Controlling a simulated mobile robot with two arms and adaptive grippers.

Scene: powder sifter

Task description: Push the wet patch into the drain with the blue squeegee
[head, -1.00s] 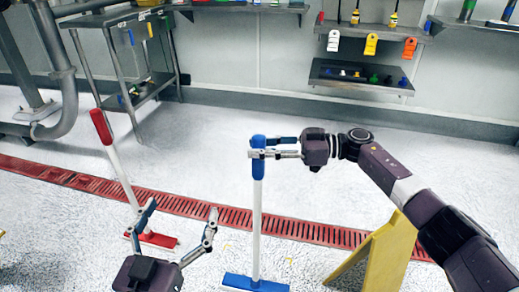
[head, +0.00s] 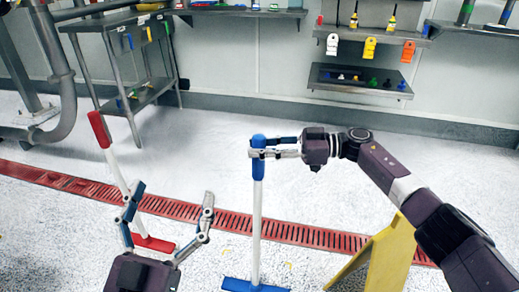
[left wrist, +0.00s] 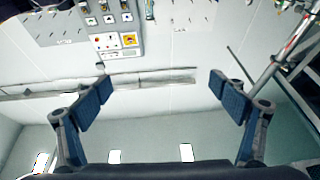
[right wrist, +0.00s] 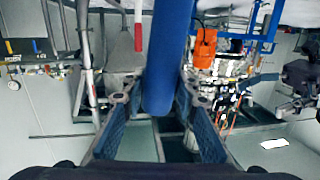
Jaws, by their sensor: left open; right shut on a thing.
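The blue squeegee (head: 257,222) stands nearly upright, with a blue grip on top, a white pole and a blue head on the floor at the bottom edge of the head view. My right gripper (head: 262,148) is shut on its blue grip; the grip also fills the middle of the right wrist view (right wrist: 167,60). The drain (head: 285,231) is a long red grating running across the floor behind the squeegee head. A faint darker area of floor (head: 32,272) lies at lower left; I cannot tell if it is the wet patch. My left gripper (head: 172,193) is open and empty.
A red squeegee (head: 117,168) leans at left, its lower part overlapped by my left gripper in the head view. A yellow floor sign (head: 380,262) stands right of the blue squeegee. A steel table (head: 115,22) and wall shelves (head: 360,82) are behind.

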